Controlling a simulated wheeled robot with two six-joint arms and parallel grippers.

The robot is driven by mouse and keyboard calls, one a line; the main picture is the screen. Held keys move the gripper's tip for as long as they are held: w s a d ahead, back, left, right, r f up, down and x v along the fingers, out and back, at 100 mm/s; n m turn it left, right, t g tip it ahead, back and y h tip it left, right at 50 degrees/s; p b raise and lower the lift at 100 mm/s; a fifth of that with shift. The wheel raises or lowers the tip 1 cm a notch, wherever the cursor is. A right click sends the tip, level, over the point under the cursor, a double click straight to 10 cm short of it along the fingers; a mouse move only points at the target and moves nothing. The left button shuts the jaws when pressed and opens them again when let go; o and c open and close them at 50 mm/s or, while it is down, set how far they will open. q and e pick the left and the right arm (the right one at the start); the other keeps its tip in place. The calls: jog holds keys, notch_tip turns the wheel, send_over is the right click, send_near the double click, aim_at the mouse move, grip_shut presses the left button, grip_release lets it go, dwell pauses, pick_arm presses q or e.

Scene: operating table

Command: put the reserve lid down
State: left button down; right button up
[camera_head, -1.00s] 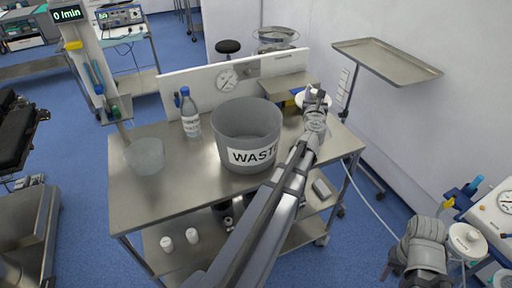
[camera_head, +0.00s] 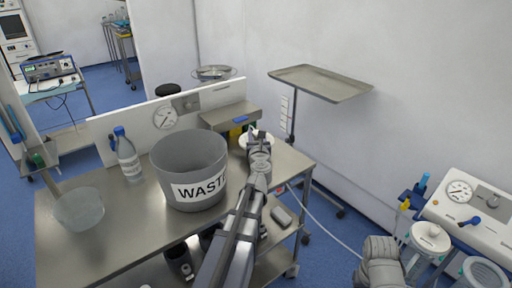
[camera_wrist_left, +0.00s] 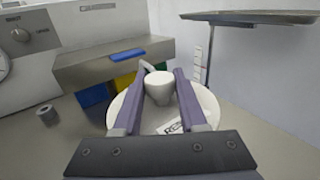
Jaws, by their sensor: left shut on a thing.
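The reserve lid (camera_wrist_left: 125,112) is a white round disc with a central knob and a label that starts "RES". It also shows in the head view (camera_head: 246,136), at the far right end of the steel trolley top (camera_head: 115,225). My left gripper (camera_wrist_left: 160,92) is shut on the knob, one finger on each side; in the head view it (camera_head: 258,143) reaches over the trolley's right end. I cannot tell whether the lid touches the top. Part of my right arm shows at the lower right; its fingers are not visible.
A grey WASTE bin (camera_head: 190,160), a bottle (camera_head: 129,160) and a clear bowl (camera_head: 78,210) stand on the trolley. A raised shelf (camera_head: 232,117) is beside the lid. An empty tray stand (camera_head: 320,83) is behind right. Suction canisters (camera_head: 430,238) stand far right.

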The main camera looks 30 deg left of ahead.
pick_arm(q)
jog(key=shift+f+b, duration=1.7)
jog(key=shift+f, duration=0.1)
pick_arm(e)
jog(key=shift+f, duration=1.8)
pick_arm(q)
jog(key=shift+f, duration=0.25)
jog(key=shift+c, duration=2.3)
grip_release()
jog(key=shift+r, duration=0.1)
pick_arm(e)
jog(key=shift+f, duration=0.15)
